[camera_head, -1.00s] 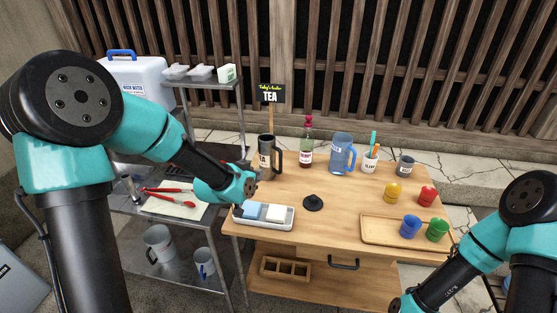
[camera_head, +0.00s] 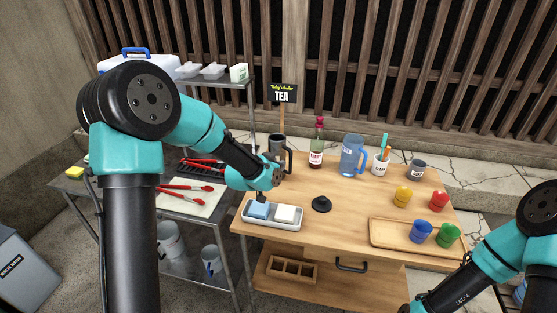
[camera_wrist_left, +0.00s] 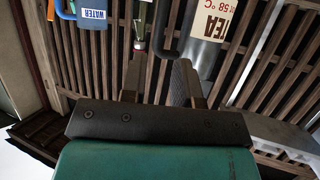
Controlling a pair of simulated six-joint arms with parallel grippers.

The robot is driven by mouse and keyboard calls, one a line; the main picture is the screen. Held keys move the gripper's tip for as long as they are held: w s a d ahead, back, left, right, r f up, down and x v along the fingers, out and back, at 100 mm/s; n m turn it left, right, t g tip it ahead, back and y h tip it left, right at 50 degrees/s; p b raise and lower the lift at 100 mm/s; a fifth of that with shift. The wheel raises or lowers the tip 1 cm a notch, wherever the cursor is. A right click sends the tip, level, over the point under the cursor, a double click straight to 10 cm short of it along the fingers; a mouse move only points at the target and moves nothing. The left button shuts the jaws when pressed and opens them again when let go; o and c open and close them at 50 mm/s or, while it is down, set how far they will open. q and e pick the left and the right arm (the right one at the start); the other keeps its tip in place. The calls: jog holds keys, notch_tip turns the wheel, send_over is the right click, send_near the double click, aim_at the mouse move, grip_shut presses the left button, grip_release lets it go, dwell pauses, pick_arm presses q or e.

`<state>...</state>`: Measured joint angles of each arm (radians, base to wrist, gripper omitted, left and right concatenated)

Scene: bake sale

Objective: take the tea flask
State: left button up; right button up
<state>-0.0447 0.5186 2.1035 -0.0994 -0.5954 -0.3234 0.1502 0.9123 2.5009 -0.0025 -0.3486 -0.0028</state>
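The tea flask (camera_head: 276,143) is a grey metal vessel with a black handle. It stands upright at the table's back left corner, its lower part partly hidden by my left wrist. In the left wrist view the flask (camera_wrist_left: 212,22) shows at the top right with a "TEA" and "58 °C" label, cut off by the frame edge. My left gripper (camera_wrist_left: 160,78) is open and empty, its two fingers apart, with the flask's dark handle just beyond them. In the head view my left gripper (camera_head: 278,176) is close in front of the flask. My right gripper is outside the frame.
A red-capped bottle (camera_head: 316,150) and blue water jug (camera_head: 352,156) stand right of the flask. The TEA sign (camera_head: 283,93) rises behind it.

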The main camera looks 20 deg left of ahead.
aim_at(290, 161)
pick_arm(q)
jog(key=shift+x, duration=2.6)
jog(key=shift+x, duration=2.6)
jog(key=shift+f, duration=0.2)
grip_shut()
